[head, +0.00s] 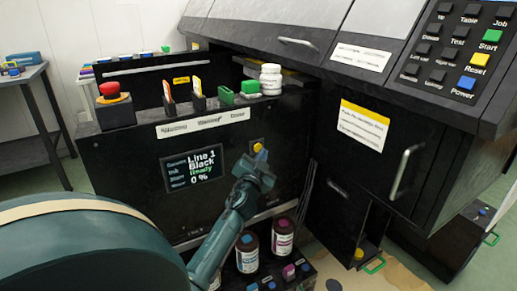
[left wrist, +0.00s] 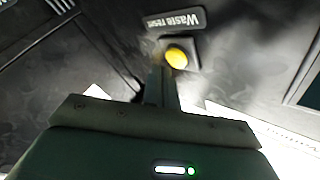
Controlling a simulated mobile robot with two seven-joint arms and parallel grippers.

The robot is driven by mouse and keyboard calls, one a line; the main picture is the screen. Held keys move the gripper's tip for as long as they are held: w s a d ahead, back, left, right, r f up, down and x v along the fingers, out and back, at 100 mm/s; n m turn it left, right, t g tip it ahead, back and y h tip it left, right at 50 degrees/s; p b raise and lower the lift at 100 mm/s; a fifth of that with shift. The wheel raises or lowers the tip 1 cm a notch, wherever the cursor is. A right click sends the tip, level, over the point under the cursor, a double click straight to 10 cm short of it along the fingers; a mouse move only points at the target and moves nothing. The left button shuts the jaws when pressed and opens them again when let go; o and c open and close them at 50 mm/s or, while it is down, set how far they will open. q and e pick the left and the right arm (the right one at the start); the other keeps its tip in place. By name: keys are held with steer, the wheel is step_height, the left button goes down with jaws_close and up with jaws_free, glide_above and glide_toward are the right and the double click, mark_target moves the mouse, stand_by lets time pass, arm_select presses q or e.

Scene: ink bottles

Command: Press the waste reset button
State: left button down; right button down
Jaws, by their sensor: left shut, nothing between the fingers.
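The waste reset button (head: 257,148) is a small round yellow button on the front of the black machine, right of its screen. In the left wrist view the yellow button (left wrist: 176,57) sits in a dark square frame beside a label reading "Waste reset". My left gripper (head: 257,157) is shut and empty, with its fingertips right at the button. In the left wrist view the shut fingers (left wrist: 160,70) end just beside the button's lower left edge; I cannot tell whether they touch it. My right gripper is not in view.
The screen (head: 192,166) reads Line 1, Black, Ready, 0 %. A red emergency button (head: 110,90) and a white bottle (head: 270,78) stand on top of the machine. A cabinet with a handle (head: 404,172) juts out at right.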

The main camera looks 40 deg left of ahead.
arm_select(q)
steer(key=shift+d, duration=0.15)
steer(key=d, duration=0.2)
steer(key=s+d, duration=0.1)
steer(key=d, duration=0.1)
steer(key=shift+s+d, duration=0.2)
steer(key=shift+d, duration=0.15)
stand_by(0.8)
